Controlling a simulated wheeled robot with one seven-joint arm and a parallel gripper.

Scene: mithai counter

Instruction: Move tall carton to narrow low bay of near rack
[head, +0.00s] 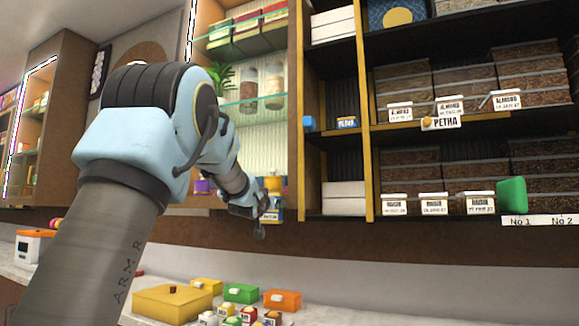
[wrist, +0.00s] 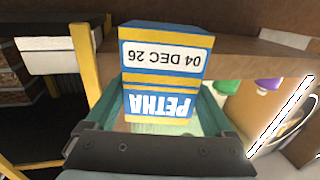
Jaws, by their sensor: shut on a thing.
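The blue and yellow carton marked PETHA and 04 DEC 26 (wrist: 168,72) is held in my gripper (wrist: 160,118), with its lettering upside down in the wrist view. My gripper is shut on it, jaws on either side. In the head view my gripper (head: 262,218) is small, at the left end of the dark rack, and largely hides the carton. The rack's narrow column lies left of a yellow post (head: 365,170). Its low bay (head: 345,160) has white boxes (head: 344,198) at the bottom and dark open room above them.
A green block (head: 512,195) sits at the lower right. Glass shelves with jars (head: 273,85) are to the left. Coloured boxes (head: 172,303) lie on the counter below.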

